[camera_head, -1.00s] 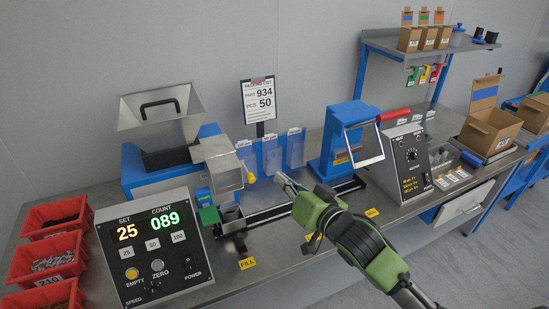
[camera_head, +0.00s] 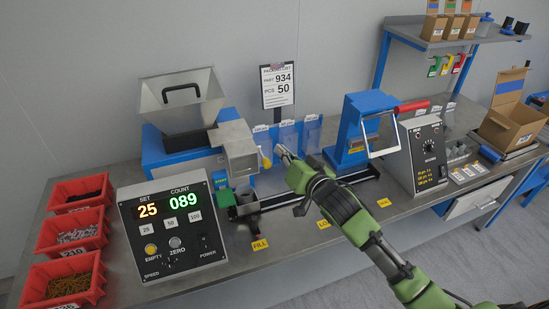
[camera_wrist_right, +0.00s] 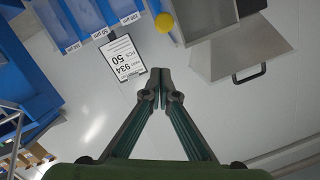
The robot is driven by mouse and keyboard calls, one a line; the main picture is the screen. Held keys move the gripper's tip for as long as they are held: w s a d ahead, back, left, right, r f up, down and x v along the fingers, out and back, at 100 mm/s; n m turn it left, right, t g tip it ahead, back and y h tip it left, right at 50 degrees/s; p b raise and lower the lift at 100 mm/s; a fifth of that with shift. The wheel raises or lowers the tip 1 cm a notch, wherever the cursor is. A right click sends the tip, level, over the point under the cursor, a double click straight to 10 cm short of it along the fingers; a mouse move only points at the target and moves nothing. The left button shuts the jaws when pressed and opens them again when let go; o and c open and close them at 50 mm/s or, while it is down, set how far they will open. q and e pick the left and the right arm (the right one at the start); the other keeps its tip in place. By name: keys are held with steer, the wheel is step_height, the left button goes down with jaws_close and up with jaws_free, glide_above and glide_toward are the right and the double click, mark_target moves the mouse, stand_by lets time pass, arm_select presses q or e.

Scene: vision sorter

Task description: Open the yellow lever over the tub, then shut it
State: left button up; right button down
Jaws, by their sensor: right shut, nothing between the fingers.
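The yellow lever (camera_head: 266,162) shows as a small yellow knob at the right side of the grey metal chute (camera_head: 240,158). It also shows in the right wrist view (camera_wrist_right: 164,22) as a round yellow knob beside the chute. A small dark grey tub (camera_head: 245,196) stands below the chute on the bench. My right gripper (camera_head: 281,152) is just right of the knob in the head view, its fingertips apart from it. In the right wrist view the fingertips (camera_wrist_right: 160,73) meet with nothing between them. My left gripper is not in view.
A counter box (camera_head: 173,232) showing 25 and 089 stands in front of the feeder. Red bins (camera_head: 75,238) line the left. A packing list sign (camera_head: 277,86) and hanging bags (camera_head: 288,136) stand behind. A blue sealer (camera_head: 357,130) with a red handle is at right.

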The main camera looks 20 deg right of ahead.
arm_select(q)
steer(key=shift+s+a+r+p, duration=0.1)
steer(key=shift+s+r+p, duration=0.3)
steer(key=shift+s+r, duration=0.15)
arm_select(e)
steer(key=shift+w+a+f, duration=0.15)
steer(key=shift+a+f, duration=0.2)
steer(key=shift+f, duration=0.3)
steer(key=shift+w+a+f, duration=0.2)
steer(key=shift+a+f, duration=0.15)
steer(key=shift+f, duration=0.25)
steer(key=shift+w+a+f, duration=0.15)
steer(key=shift+a+f, duration=0.2)
steer(key=shift+f, duration=0.3)
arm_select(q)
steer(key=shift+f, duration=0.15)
